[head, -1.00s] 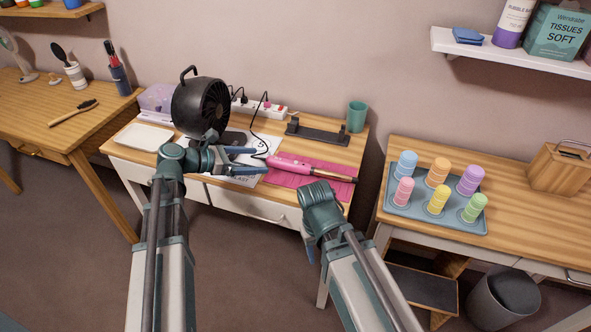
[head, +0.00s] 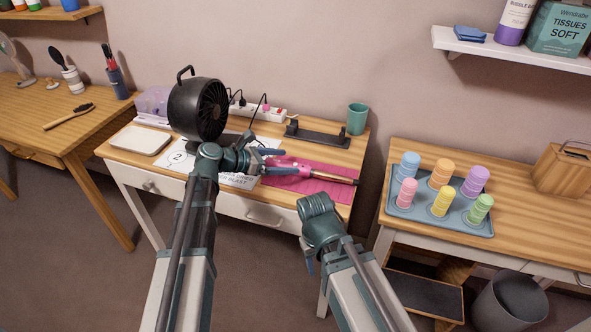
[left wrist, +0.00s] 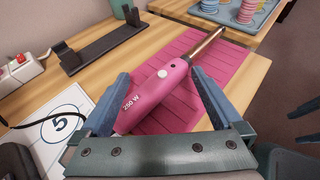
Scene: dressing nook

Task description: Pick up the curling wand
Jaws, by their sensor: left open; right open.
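The pink curling wand (head: 290,166) lies on a pink mat (head: 320,187) on the middle table, its metal barrel pointing right. In the left wrist view, the wand's handle (left wrist: 152,95), marked "250 W", lies between the blue fingers of my left gripper (left wrist: 163,98). My left gripper also shows in the head view (head: 277,162), open around the handle. Whether the fingers touch it, I cannot tell. My right gripper (head: 309,264) is in front of the table, low and clear of the wand, and its fingers are mostly hidden.
A black fan (head: 198,108) stands left of my left gripper. Behind the mat are a black stand (head: 318,136), a power strip (head: 262,112) and a teal cup (head: 357,118). A numbered sheet (head: 178,158) lies left. A tray (head: 440,222) of colored rollers is on the right table.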

